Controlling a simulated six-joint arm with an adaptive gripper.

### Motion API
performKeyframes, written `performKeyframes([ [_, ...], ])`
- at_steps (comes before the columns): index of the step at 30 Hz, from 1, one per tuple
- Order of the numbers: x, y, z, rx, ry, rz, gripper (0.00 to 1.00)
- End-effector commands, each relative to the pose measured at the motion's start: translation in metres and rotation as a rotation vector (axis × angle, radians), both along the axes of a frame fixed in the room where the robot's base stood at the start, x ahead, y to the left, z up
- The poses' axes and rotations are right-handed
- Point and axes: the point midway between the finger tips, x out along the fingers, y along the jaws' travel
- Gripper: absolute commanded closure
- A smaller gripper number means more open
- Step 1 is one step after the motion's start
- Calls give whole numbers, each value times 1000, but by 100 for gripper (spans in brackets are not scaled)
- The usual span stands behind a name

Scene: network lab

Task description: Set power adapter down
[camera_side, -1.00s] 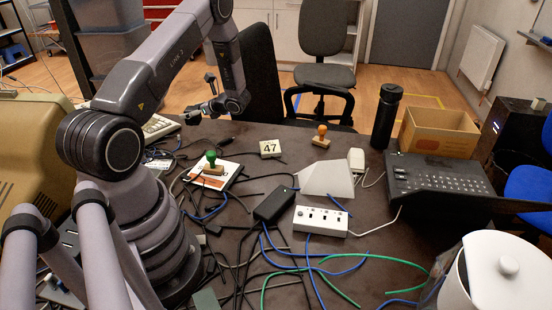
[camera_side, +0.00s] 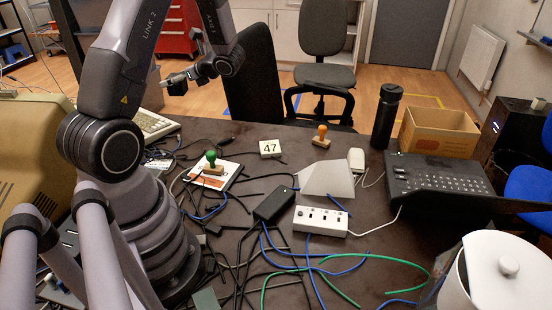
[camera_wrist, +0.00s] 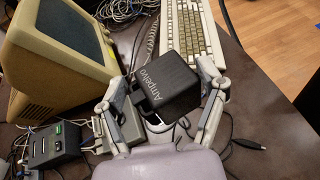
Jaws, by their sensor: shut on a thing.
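A black boxy power adapter (camera_wrist: 178,68) with the light word "Ampelvo" on it fills the middle of the wrist view. My gripper (camera_wrist: 165,98) is shut on it, with one finger at each side. In the side view my gripper (camera_side: 183,78) is raised near the far left edge of the desk. The adapter shows there only as a small dark block (camera_side: 177,88) at the fingers. It is held above the surface.
Below lie a beige keyboard (camera_wrist: 190,28) and a beige monitor (camera_wrist: 52,50). Several cables clutter the desk (camera_side: 375,225).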

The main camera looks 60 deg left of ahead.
Motion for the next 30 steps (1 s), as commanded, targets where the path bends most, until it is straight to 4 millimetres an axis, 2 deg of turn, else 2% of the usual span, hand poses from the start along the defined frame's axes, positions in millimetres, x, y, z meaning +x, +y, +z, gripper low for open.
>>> performKeyframes([
  [1, 0, 0, 10, 4, -4, 2, 69],
  [8, -25, -40, -6, -1, 2, 195, 69],
  [14, -52, -94, -17, 0, 5, 440, 69],
  [17, -66, -133, -22, 1, 5, 610, 69],
  [22, -83, -212, -25, 1, 3, 942, 69],
  [26, -87, -273, -22, 1, 2, 1202, 69],
  [30, -81, -335, -16, 1, 3, 1480, 69],
])
